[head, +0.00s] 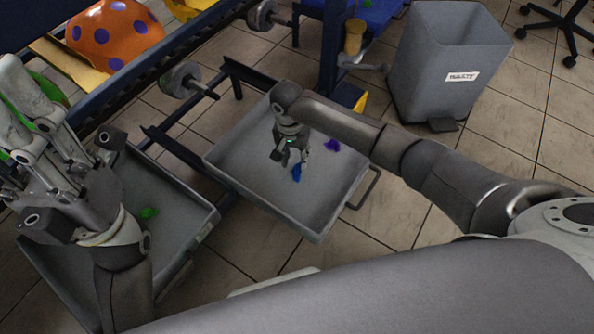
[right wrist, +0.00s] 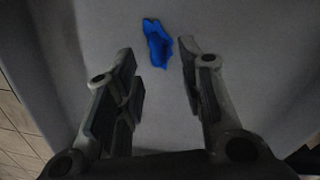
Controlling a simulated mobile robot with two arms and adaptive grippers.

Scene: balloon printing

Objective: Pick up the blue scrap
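The blue scrap (head: 297,172) lies on the floor of a grey tray (head: 240,153) in the middle of the head view. In the right wrist view the blue scrap (right wrist: 156,43) lies just beyond the fingertips, nearer the right finger. My right gripper (head: 293,160) is open and empty, pointing down into the tray beside the scrap. In the right wrist view the fingers of the right gripper (right wrist: 158,62) are wide apart.
A purple scrap (head: 332,145) lies in the same tray, to the right. A second grey tray (head: 205,216) at lower left holds a green scrap (head: 149,212). A grey waste bin (head: 440,60) stands at the upper right. An orange spotted balloon (head: 115,35) sits at the upper left.

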